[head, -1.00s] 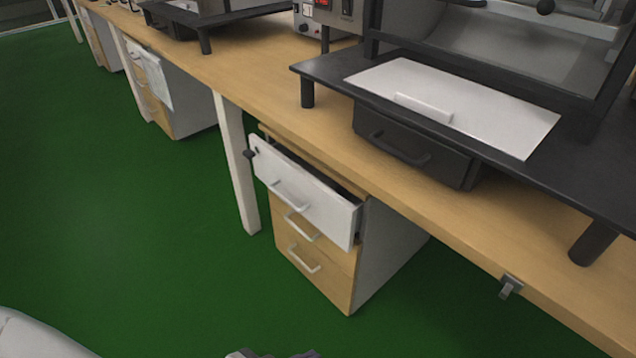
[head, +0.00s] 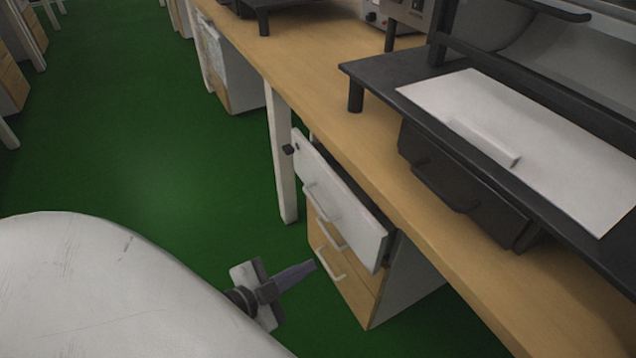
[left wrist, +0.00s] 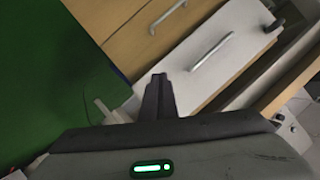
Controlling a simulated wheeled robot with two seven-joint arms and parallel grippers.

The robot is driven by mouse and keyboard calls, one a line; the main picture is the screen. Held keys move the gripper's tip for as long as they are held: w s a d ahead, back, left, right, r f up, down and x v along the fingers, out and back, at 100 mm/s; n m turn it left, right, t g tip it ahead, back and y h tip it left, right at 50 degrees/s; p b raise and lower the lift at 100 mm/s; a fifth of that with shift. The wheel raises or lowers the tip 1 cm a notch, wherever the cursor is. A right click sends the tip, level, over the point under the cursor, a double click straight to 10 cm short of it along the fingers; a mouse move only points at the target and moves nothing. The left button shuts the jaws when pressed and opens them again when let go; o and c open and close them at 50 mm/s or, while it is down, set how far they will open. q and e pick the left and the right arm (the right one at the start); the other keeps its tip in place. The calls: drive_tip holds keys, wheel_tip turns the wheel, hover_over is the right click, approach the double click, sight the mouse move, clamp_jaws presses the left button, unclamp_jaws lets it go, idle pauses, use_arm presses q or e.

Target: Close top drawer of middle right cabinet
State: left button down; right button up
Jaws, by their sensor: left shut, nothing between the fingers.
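The cabinet under the wooden workbench has a white top drawer (head: 340,195) that stands pulled out, with a dark gap behind its front. My right gripper is not in view.
The wooden workbench (head: 420,215) overhangs the cabinet. A black stand (head: 375,75) with a white plate is on it, above a dark drawer box (head: 455,185). A bench leg (head: 283,150) stands left of the cabinet. The green floor (head: 150,140) is clear at left.

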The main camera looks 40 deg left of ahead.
use_arm(q)
drive_tip(key=w+a+r+m+t+h, duration=0.2)
drive_tip(key=a+r+m, duration=0.2)
drive_tip(key=a+m, duration=0.35)
drive_tip(key=m+t+h, duration=0.1)
drive_tip(key=m+h, duration=0.2)
drive_tip(key=m, duration=0.3)
approach(335, 185)
drive_tip(key=shift+m, duration=0.25)
drive_tip(key=b+x, duration=0.2)
drive_tip(key=x, duration=0.3)
drive_tip(key=shift+w+f, duration=0.1)
drive_tip(key=shift+w, duration=0.15)
drive_tip(key=shift+w+d, duration=0.15)
drive_tip(key=shift+w, duration=0.3)
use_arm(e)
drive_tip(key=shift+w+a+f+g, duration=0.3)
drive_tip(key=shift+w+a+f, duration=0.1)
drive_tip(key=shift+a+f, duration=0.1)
